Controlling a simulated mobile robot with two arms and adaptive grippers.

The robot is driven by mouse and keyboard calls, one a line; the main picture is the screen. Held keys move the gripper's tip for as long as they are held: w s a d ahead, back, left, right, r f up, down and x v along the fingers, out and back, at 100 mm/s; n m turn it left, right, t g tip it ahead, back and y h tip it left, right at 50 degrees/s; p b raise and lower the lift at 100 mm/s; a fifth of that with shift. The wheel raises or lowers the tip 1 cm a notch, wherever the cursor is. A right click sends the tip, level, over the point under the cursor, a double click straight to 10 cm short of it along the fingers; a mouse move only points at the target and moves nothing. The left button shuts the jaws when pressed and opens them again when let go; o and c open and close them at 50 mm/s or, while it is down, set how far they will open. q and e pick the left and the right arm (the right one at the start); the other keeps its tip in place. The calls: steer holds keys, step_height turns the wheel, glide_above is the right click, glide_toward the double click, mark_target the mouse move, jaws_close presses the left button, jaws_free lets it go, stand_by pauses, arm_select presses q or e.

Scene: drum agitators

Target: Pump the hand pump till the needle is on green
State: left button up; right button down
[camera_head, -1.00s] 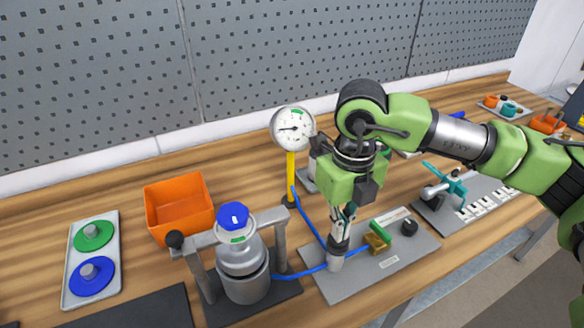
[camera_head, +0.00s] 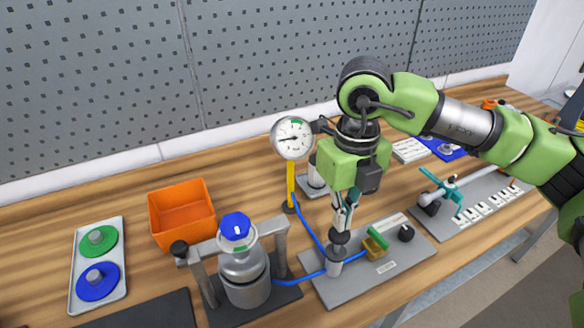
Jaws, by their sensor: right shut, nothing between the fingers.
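The hand pump (camera_head: 334,267) is a short pale cylinder with a dark round knob (camera_head: 338,240) on top, standing on a grey plate. My right gripper (camera_head: 341,228) points down, shut and empty, with its fingertips right above the knob; I cannot tell whether they touch it. The round white gauge (camera_head: 292,138) stands on a yellow post behind the pump. Its dark needle points left, away from the green band near the top of the dial. A blue hose (camera_head: 308,275) runs at the pump's base. My left gripper is not in view.
A metal canister (camera_head: 245,278) with a blue cap stands in a frame left of the pump. A brass block with a green lever (camera_head: 378,242) and a black knob (camera_head: 406,233) share the pump's plate. An orange bin (camera_head: 181,213) stands further left.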

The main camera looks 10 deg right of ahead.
mark_target(339, 239)
steer(key=shift+f, duration=0.15)
step_height(339, 239, down, 6)
steer(key=b, duration=0.6)
steer(key=shift+r+p, duration=0.6)
steer(key=shift+r, duration=0.3)
steer(key=shift+r+p, duration=1.1)
steer(key=shift+r, duration=1.15)
steer(key=shift+f, duration=0.15)
